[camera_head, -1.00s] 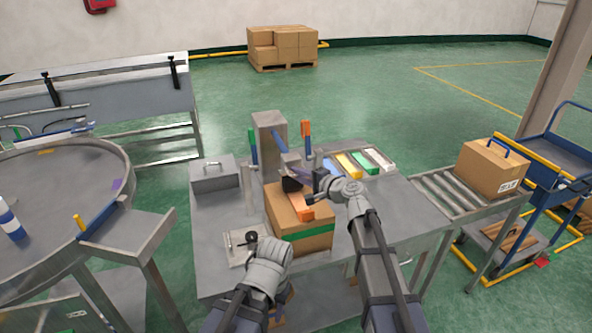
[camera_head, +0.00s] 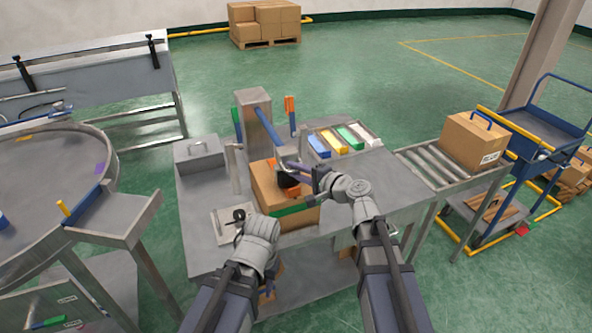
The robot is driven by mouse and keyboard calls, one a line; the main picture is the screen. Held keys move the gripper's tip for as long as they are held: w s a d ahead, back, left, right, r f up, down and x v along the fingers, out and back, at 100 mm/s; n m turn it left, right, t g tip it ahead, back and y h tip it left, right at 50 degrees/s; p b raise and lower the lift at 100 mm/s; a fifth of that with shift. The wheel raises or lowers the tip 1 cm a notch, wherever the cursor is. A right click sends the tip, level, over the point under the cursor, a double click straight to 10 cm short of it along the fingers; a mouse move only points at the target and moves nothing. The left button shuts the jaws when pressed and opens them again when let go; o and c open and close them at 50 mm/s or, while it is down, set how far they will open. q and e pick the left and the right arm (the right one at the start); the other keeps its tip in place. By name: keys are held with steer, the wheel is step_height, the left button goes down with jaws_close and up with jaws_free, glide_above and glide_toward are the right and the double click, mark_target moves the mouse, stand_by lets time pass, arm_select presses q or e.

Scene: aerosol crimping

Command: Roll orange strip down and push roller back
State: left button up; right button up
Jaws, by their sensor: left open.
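A cardboard box (camera_head: 262,186) with a green band (camera_head: 292,209) stands on the grey worktable. The orange strip (camera_head: 291,194) lies on the box top, partly hidden by the black roller (camera_head: 288,181). My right gripper (camera_head: 315,180) is at the right side of the roller, over the box. Its jaws are too small and covered to read, so its grip on the roller is unclear. My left gripper (camera_head: 245,217) is open at the left front of the box, beside a small plate (camera_head: 222,224) on the table. Its fingers are largely hidden by its wrist.
A grey post (camera_head: 255,115) with a blue lever stands behind the box. A grey case (camera_head: 199,155) is at back left, coloured bins (camera_head: 319,146) at back right. A roller conveyor (camera_head: 432,173) carries another carton (camera_head: 474,141). The table's right part is clear.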

steer(key=shift+o, duration=1)
steer(key=shift+s+a, duration=0.1)
steer(key=shift+a, duration=0.15)
steer(key=shift+r, duration=0.1)
steer(key=shift+d, duration=0.1)
steer(key=shift+s+d, duration=0.1)
steer(key=shift+d, duration=0.05)
steer(key=p+v, duration=0.1)
steer(key=v, duration=0.6)
steer(key=shift+s+p, duration=0.15)
steer(key=shift+p, duration=0.15)
steer(key=shift+d, duration=0.1)
